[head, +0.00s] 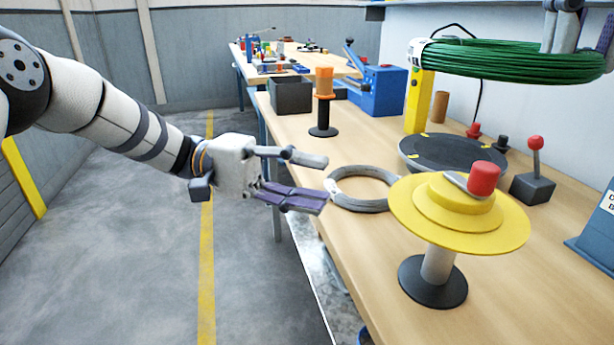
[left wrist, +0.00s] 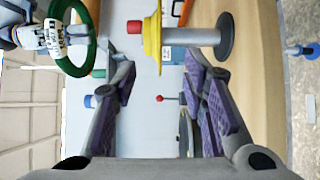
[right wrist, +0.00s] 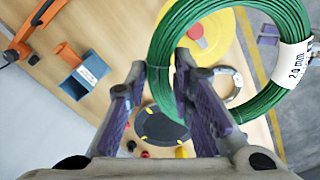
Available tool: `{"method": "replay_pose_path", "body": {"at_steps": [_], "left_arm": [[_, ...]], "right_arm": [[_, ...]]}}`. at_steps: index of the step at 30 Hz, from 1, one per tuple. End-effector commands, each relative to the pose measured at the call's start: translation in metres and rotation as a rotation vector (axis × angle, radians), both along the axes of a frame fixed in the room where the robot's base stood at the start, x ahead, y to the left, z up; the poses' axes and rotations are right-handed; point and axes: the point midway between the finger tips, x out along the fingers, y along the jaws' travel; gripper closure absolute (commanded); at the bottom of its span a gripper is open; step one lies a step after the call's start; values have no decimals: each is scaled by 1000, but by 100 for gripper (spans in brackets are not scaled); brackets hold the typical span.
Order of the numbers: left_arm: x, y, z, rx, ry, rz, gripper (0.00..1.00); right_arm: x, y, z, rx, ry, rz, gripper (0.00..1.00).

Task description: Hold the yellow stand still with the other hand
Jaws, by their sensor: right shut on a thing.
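The yellow stand (head: 415,205) has stacked round yellow discs on a grey post (head: 437,264), with a black base (head: 433,288) on the bench and a red knob (head: 484,178) on top. It stands upright. My left gripper (head: 318,182) is open and empty, left of the stand and apart from it. The stand's post also shows beyond the open fingers in the left wrist view (left wrist: 190,36). My right gripper (right wrist: 158,82) is shut on the green coil (head: 500,62), held above the bench behind the stand. The coil's label (right wrist: 296,60) reads 2.0 mm.
A grey coil (head: 362,206) lies on the bench just left of the stand. Floor left of the bench is clear.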

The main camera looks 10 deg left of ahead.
Motion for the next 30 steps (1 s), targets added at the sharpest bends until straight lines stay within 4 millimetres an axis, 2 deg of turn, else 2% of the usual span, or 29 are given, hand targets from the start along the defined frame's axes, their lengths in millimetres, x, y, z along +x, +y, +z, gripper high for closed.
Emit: {"method": "replay_pose_path", "body": {"at_steps": [5,12,18,23,30], "left_arm": [[-10,-15,9,4,-3,-50,61],[-22,-71,9,5,-3,-48,61],[-30,-107,8,5,-4,-46,61],[-32,-119,8,5,-4,-44,61],[-32,-121,8,6,-4,-42,61]], "right_arm": [[0,0,0,1,-1,0,100],[0,0,0,1,-1,0,100],[0,0,0,1,-1,0,100],[0,0,0,1,-1,0,100],[0,0,0,1,-1,0,100]]}}
